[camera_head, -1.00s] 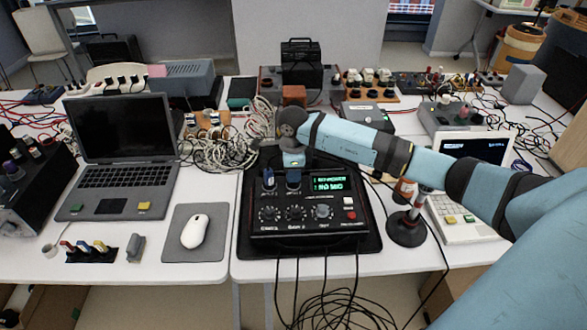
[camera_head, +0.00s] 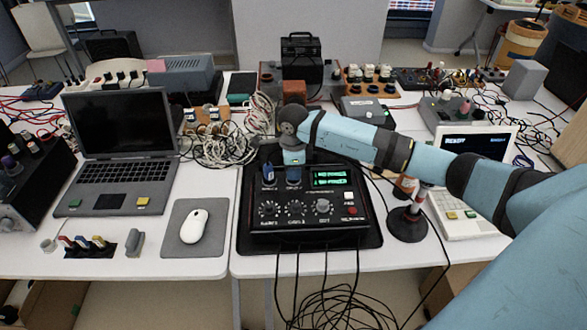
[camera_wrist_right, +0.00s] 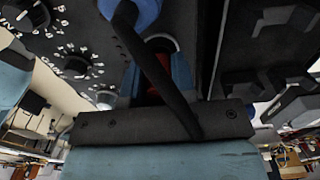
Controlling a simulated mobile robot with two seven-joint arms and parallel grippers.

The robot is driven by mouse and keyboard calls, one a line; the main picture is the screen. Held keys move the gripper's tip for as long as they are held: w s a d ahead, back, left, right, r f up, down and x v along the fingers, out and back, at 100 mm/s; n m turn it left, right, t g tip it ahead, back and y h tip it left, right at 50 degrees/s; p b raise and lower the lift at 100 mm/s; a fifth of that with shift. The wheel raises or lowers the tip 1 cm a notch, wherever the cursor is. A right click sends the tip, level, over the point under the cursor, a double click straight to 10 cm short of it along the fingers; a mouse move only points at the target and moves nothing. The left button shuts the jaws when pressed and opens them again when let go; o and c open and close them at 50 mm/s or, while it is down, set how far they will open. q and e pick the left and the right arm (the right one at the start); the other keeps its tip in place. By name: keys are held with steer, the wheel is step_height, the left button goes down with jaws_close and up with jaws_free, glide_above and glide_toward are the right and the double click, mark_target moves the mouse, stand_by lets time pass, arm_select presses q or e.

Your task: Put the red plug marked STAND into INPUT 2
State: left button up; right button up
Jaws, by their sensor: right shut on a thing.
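A blue plug (camera_wrist_right: 143,10) is close in front. My left gripper is not in view.
A laptop (camera_head: 122,150) and a white mouse (camera_head: 195,226) are at left. A stand with a round black base (camera_head: 407,225) and a white keyboard terminal (camera_head: 470,200) are at right. Tangled pale cables (camera_head: 220,145) lie behind. Black cables hang off the front edge.

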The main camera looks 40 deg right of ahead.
steer(key=shift+f, duration=0.15)
steer(key=o, duration=1)
step_height(320, 180, up, 14)
steer(key=shift+f, duration=0.1)
